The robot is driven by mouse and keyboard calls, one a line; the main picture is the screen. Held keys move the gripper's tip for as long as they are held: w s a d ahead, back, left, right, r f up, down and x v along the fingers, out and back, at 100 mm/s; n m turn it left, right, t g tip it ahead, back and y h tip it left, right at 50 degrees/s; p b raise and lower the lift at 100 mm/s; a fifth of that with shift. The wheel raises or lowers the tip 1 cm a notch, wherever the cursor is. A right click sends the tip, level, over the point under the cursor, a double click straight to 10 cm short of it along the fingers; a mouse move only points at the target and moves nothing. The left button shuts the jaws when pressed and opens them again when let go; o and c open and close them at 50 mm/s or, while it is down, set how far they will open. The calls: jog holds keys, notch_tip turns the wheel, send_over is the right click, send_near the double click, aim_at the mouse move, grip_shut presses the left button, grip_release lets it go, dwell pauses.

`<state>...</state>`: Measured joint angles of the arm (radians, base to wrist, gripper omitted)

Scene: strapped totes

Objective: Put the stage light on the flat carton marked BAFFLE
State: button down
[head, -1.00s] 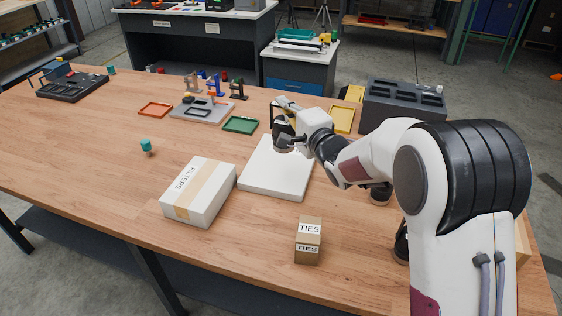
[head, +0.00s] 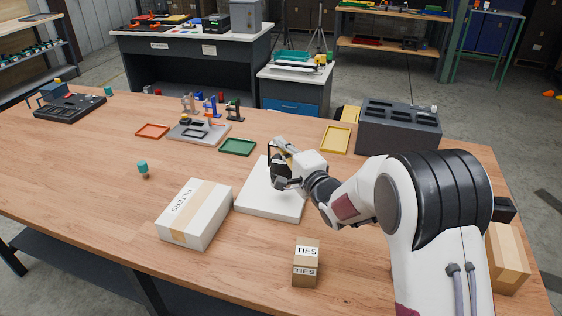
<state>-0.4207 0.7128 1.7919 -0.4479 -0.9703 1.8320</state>
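The flat white carton (head: 262,203) lies on the wooden table in the middle; no BAFFLE marking can be read on it from here. A small black object with a thin bracket, apparently the stage light (head: 279,165), is at the end of my arm, over the far part of this carton. My gripper (head: 284,174) appears shut on it, though the fingers are small and partly merge with the dark object. Whether the light touches the carton's top cannot be told.
A taped carton marked FILTERS (head: 196,213) stands left of the flat carton. A small TIES box (head: 306,263) is nearer the front. Green (head: 238,147) and yellow (head: 336,139) trays and a dark grey bin (head: 399,130) are behind.

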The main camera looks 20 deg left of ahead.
aim_at(286, 166)
jog(key=shift+f, duration=0.45)
jog(key=shift+f, duration=2)
jog(key=c, duration=2.3)
grip_release()
jog(key=shift+f, duration=0.1)
jog(key=shift+v, duration=6.05)
jog(key=shift+w, duration=0.1)
